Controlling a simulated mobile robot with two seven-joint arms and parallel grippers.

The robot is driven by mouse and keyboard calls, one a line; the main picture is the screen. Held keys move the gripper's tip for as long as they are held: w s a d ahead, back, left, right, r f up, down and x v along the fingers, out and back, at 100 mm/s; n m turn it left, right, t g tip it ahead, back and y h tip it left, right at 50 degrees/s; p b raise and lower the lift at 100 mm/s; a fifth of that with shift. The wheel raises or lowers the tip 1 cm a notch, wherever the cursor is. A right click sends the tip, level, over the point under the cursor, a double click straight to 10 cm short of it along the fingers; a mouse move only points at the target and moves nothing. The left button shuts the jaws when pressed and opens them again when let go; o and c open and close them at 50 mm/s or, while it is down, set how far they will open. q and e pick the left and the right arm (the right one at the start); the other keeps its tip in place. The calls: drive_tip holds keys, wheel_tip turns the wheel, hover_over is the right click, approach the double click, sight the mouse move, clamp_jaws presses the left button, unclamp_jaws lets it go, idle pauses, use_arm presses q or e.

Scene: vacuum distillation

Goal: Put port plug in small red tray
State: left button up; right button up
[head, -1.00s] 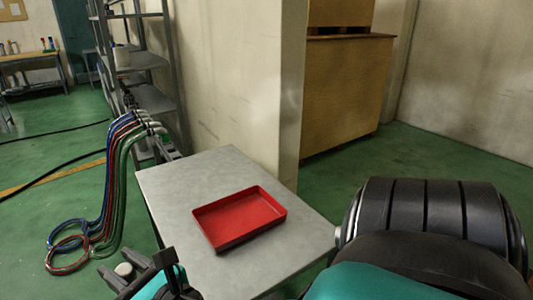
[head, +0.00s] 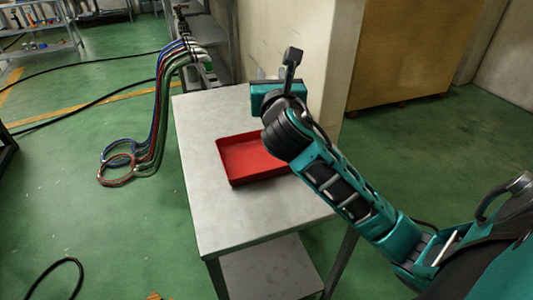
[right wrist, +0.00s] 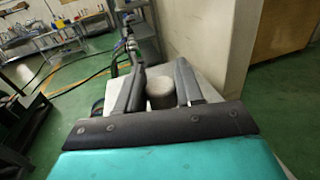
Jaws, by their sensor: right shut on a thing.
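The port plug is a grey, rounded cylinder (right wrist: 160,93) between the two dark fingers of my right gripper (right wrist: 158,80) in the right wrist view. My right gripper is shut on it. In the head view my right gripper (head: 290,62) is raised over the far part of the table, above and beyond the small red tray (head: 228,172). The plug is not clearly made out there. The tray is shallow and rectangular. Its visible inside is empty, and my right arm hides its right side. My left gripper is not in view.
The tray lies on a grey metal table (head: 210,215) with a lower shelf (head: 270,270). A pale wall pillar (head: 325,50) stands close behind the table. Coloured hoses (head: 160,110) hang at its left. The table's front and left are clear.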

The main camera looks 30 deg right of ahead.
drive_tip(key=shift+w+d+f, duration=0.15)
drive_tip(key=shift+d+f, duration=0.1)
drive_tip(key=shift+f, duration=0.15)
wheel_tip(320, 180, down, 18)
drive_tip(key=b, duration=0.8)
drive_tip(key=shift+f, duration=0.2)
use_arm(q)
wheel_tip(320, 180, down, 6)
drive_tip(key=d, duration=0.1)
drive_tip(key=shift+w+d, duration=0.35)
use_arm(e)
drive_tip(key=shift+f, duration=0.2)
drive_tip(key=shift+f, duration=0.1)
drive_tip(key=shift+f, duration=0.1)
drive_tip(key=o, duration=1)
